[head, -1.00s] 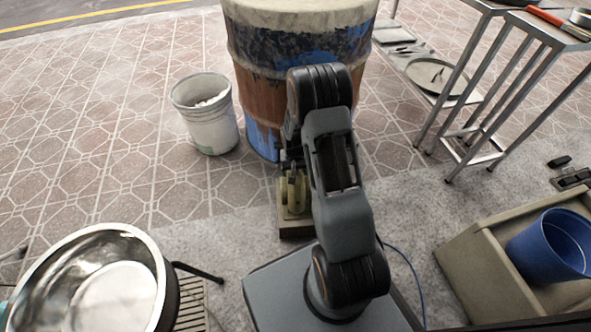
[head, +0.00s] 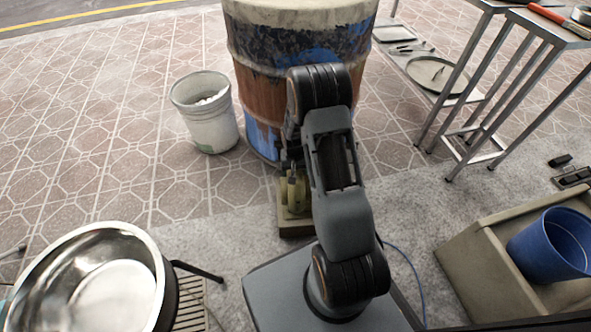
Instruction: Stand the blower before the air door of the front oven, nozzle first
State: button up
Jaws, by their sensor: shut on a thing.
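The oven (head: 300,90) is an upright barrel with worn blue, black and rust-brown bands and a pale top. My arm crosses in front of its right half, and no air door can be made out. The blower (head: 297,196) is a small olive-green machine on a flat base, low in front of the barrel's foot and partly hidden by my arm. Its nozzle direction cannot be made out. My gripper (head: 289,160) is a dark shape just above the blower, mostly hidden behind my arm, and is shut on the blower.
A white bucket (head: 208,125) stands left of the barrel. A steel bowl (head: 85,285) is at the lower left. A blue bucket (head: 545,255) sits in a tan box (head: 480,265) at the lower right. A metal table (head: 500,100) stands at the right.

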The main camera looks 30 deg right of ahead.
jog(key=o, duration=1.2)
jog(key=shift+w+r, duration=0.15)
jog(key=shift+r, duration=0.15)
jog(key=o, duration=0.4)
jog(key=shift+f, duration=0.15)
jog(key=shift+c, duration=0.2)
jog(key=shift+s+f, duration=0.2)
jog(key=shift+s, duration=0.1)
notch_tip(320, 180, up, 14)
jog(key=p, duration=0.5)
jog(key=shift+w+a+r, duration=0.15)
jog(key=shift+w+r, duration=0.05)
jog(key=shift+r, duration=0.05)
jog(key=s+a+r+n+t+p, duration=0.1)
jog(key=s+a+r+p, duration=0.2)
jog(key=r+p, duration=0.7)
jog(key=s+a+r+n+t+p, duration=0.1)
jog(key=s+a+r+p, duration=0.2)
jog(key=r, duration=2)
jog(key=s+a+r+n+t+p, duration=0.1)
jog(key=s+a+r+n+p, duration=0.1)
jog(key=s+r+p, duration=0.8)
notch_tip(320, 180, up, 7)
jog(key=a+p, duration=0.1)
jog(key=p, duration=0.6)
jog(key=shift+s+a+r+t, duration=0.15)
jog(key=shift+s+a+t, duration=0.15)
jog(key=shift+a, duration=0.05)
jog(key=shift+s+r, duration=0.2)
jog(key=shift+s, duration=0.05)
